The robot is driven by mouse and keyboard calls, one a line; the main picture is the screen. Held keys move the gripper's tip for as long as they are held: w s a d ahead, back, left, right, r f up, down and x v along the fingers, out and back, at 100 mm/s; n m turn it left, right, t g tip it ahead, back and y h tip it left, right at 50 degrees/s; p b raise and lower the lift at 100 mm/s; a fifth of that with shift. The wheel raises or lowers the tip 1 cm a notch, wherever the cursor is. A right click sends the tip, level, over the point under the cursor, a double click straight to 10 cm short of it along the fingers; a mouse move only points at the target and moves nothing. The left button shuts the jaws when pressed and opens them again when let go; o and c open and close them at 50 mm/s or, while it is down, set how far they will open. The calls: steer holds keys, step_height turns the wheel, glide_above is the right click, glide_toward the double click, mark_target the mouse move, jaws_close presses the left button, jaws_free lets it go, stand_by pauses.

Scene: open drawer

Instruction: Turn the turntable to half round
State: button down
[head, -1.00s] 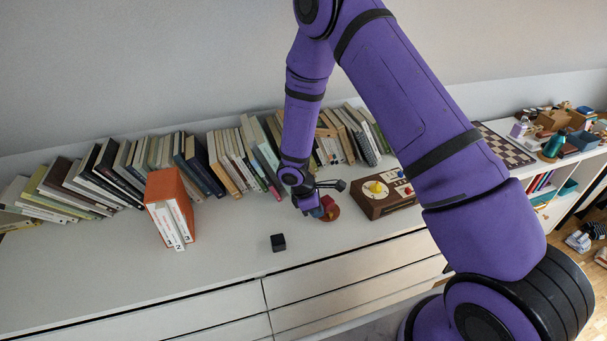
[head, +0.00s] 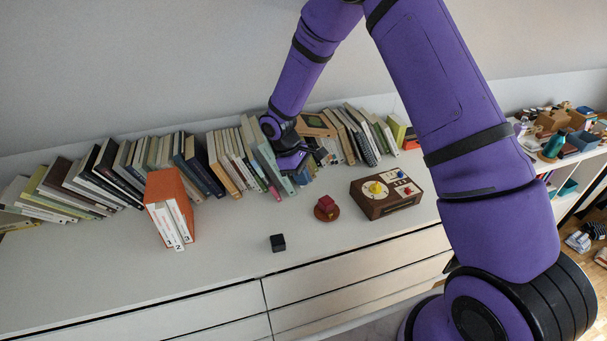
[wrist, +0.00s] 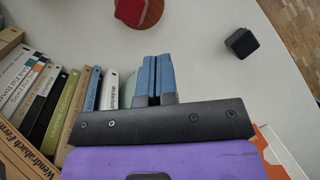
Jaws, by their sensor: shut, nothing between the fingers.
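A round brown disc, which looks like the turntable (head: 320,218), lies on the white cabinet top with a red block (head: 326,204) on it. In the wrist view the disc (wrist: 156,16) and the red block (wrist: 130,11) are cut off by the top edge. My gripper (head: 304,170) is in front of the leaning books, up and left of the disc and apart from it. In the wrist view its blue fingers (wrist: 153,60) are together with nothing between them.
A wooden box with a yellow dial (head: 377,189) stands right of the disc. A small black cube (head: 278,242) lies to the front left. An orange holder (head: 165,189) with white volumes stands further left. Leaning books (head: 235,160) line the back. The front middle is clear.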

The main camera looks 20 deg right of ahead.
steer(key=n+t+h, duration=0.5)
steer(key=n+h, duration=0.4)
steer(key=n, duration=0.1)
glide_toward(328, 216)
steer(key=d+f, duration=0.2)
steer(key=f, duration=0.1)
steer(key=shift+w+d+f, duration=0.1)
steer(key=shift+w+d, duration=0.1)
steer(key=shift+d, duration=0.1)
steer(key=shift+w+d, duration=0.2)
steer(key=shift+d, duration=0.9)
steer(key=shift+w+d, duration=0.15)
steer(key=shift+d, duration=0.55)
